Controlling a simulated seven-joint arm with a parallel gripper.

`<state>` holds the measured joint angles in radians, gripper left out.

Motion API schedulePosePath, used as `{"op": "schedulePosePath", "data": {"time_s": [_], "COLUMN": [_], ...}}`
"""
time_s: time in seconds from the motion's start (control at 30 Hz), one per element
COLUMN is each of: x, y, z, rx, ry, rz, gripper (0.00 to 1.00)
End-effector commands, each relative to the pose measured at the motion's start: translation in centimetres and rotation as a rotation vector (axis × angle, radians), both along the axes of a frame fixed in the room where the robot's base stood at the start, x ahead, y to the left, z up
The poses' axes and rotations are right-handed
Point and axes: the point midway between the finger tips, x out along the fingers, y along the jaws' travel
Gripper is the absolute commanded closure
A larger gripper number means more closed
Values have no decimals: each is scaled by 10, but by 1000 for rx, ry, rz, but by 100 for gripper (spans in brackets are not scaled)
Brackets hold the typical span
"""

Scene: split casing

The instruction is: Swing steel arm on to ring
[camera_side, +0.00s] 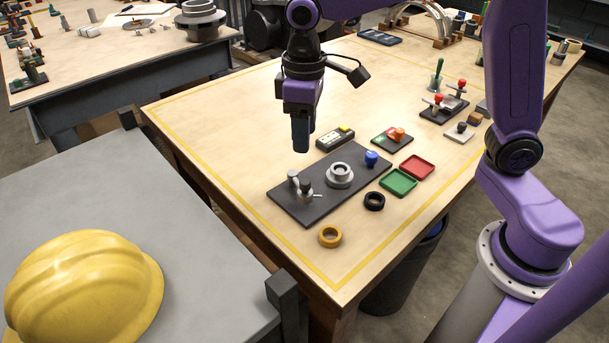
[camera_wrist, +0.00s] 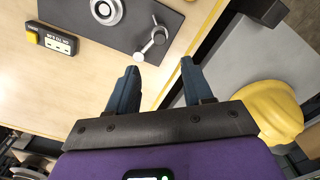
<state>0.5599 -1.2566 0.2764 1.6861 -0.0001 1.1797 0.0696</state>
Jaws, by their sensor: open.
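A dark plate (camera_side: 310,211) lies on the wooden table and also shows in the wrist view (camera_wrist: 82,30). A grey stepped ring (camera_side: 340,175) sits mid-plate and is at the top of the wrist view (camera_wrist: 107,10). The steel arm (camera_side: 305,189), with upright posts and a thin bar, stands at the plate's left end. In the wrist view the steel arm (camera_wrist: 153,40) lies apart from the ring. My gripper (camera_side: 302,136) is above the table, behind the plate's left part. In the wrist view my gripper (camera_wrist: 158,70) is open and empty, its fingers well apart.
A blue knob (camera_side: 371,158) stands at the plate's right end. A yellow-buttoned box (camera_side: 335,138) is behind the plate. A black ring (camera_side: 374,201), yellow ring (camera_side: 330,236), green tray (camera_side: 398,182) and red tray (camera_side: 417,167) lie in front and right.

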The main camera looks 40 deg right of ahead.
Motion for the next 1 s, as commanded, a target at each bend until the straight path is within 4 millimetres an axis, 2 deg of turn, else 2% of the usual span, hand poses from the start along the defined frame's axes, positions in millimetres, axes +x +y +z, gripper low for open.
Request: {"op": "schedulePosePath", "data": {"time_s": [0.2, 0.5, 0.7, 1.0], "x": [0, -1, -1, 0], "y": [-1, -1, 0, 0], "z": [-43, -93, -110, -114], "rx": [-3, -2, -1, 1], "ry": [4, 2, 2, -1], "rz": [0, 0, 1, 0], "gripper": [49, 49, 49, 49]}}
